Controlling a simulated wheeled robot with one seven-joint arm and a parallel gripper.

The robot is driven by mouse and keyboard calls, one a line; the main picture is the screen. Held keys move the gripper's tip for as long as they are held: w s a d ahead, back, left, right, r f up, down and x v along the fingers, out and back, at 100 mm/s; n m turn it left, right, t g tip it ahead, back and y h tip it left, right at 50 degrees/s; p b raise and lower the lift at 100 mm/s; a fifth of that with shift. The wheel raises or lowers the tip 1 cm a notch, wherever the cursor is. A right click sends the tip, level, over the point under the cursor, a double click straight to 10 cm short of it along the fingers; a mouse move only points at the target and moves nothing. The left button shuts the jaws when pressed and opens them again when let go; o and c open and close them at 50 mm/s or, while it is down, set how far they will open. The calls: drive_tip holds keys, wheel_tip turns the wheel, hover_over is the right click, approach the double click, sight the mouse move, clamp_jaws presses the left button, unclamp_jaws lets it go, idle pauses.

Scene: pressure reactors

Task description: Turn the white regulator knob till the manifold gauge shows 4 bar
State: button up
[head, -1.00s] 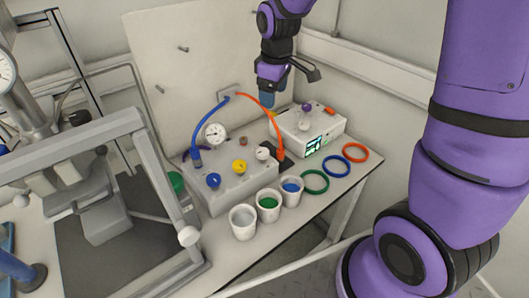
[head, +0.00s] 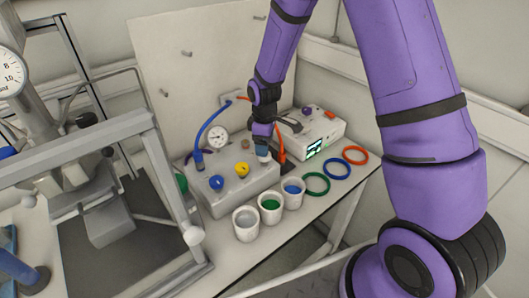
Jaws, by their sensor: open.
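The manifold (head: 235,190) is a pale box on the bench with a blue knob (head: 216,182) and a yellow knob (head: 242,169) on its front. The manifold gauge (head: 217,138) is a round white dial at its back; its reading is too small to make out. My gripper (head: 263,150) points down over the right end of the manifold, at the white regulator knob (head: 264,157). The knob is mostly hidden by the gripper, and I cannot tell whether the fingers touch it. My gripper is open.
A blue hose (head: 203,125) and an orange hose (head: 282,145) rise from the manifold area. A white device with a green screen (head: 316,148) stands to the right. Cups (head: 246,224) and coloured rings (head: 317,183) lie in front. A grey frame (head: 160,165) stands at left.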

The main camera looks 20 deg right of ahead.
drive_tip(key=shift+f, duration=2.05)
drive_tip(key=c, duration=0.9)
